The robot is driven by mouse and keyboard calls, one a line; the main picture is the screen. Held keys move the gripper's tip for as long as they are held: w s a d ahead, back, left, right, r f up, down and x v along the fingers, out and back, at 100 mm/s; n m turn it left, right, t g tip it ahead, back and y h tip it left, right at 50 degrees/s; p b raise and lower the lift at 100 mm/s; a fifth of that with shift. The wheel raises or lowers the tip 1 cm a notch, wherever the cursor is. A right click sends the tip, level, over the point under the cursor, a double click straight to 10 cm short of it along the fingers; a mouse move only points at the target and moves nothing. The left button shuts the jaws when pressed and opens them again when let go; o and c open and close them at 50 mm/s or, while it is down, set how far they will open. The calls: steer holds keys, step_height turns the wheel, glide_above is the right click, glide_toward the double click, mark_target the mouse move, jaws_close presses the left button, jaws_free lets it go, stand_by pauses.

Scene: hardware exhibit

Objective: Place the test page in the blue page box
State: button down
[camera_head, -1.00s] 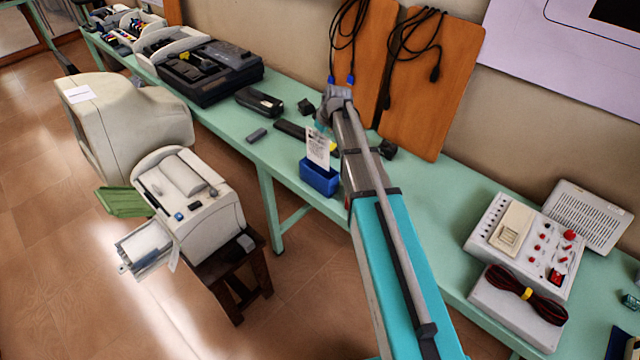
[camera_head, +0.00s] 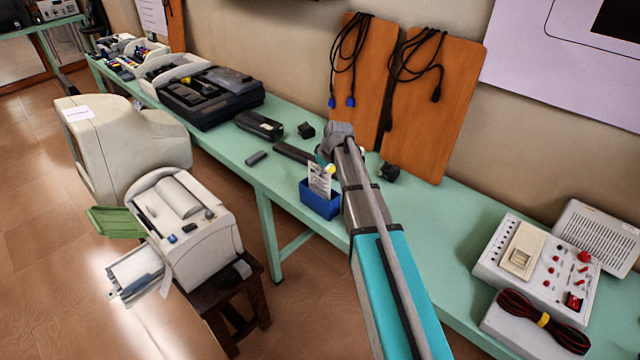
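The test page (camera_head: 319,180) is a small white printed sheet. It stands slightly tilted in the blue page box (camera_head: 320,205), with its lower part hidden behind the box's front wall. The box sits near the front edge of the green bench. My gripper (camera_head: 324,158) is at the top of the page, just above and behind it. The fingers are small and partly hidden by my wrist, so I cannot tell whether they grip the page or are apart from it.
A black bar (camera_head: 293,153) and a black block (camera_head: 390,172) lie near the box. A control unit (camera_head: 540,258) with red knobs is at the right of the green bench (camera_head: 440,205). Two wooden boards (camera_head: 430,110) with cables lean on the wall. A beige machine (camera_head: 185,222) stands left.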

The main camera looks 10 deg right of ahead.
mark_target(320, 179)
steer(key=shift+f, duration=0.1)
stand_by(0.3)
steer(key=shift+f+b, duration=1.85)
steer(key=shift+b, duration=0.05)
steer(key=shift+f, duration=0.15)
steer(key=c, duration=0.8)
jaws_free()
steer(key=p+v, duration=0.3)
steer(key=shift+r, duration=0.4)
steer(key=p+v, duration=0.8)
steer(key=shift+s+d+r, duration=0.15)
steer(key=shift+r, duration=0.1)
